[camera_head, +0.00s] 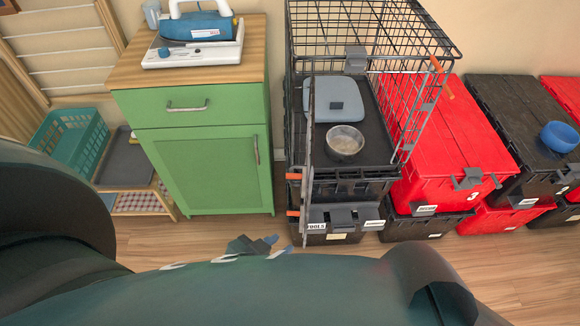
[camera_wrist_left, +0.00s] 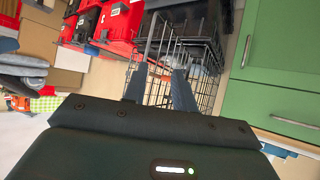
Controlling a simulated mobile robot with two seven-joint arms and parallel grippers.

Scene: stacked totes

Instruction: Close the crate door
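The black wire crate (camera_head: 375,12) stands on a tote beside the green cabinet. Its door (camera_head: 306,130) is swung open toward me and shows almost edge-on at the crate's left front, with orange latch parts. The crate also shows in the left wrist view (camera_wrist_left: 207,42), with wire bars behind my fingers. My left gripper (camera_head: 258,244) is small and partly hidden behind my arm, just left of the door's lower end. In the left wrist view its two fingers (camera_wrist_left: 160,84) are apart, with no object clearly held. Any contact with the door cannot be told. My right gripper is out of view.
A bowl (camera_head: 345,142) and a blue-grey pad (camera_head: 336,98) are inside the crate. Red totes (camera_head: 445,145) and black totes stand to its right. The green cabinet (camera_head: 205,165) stands left, carrying an iron (camera_head: 197,27). Some wooden floor is clear in front.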

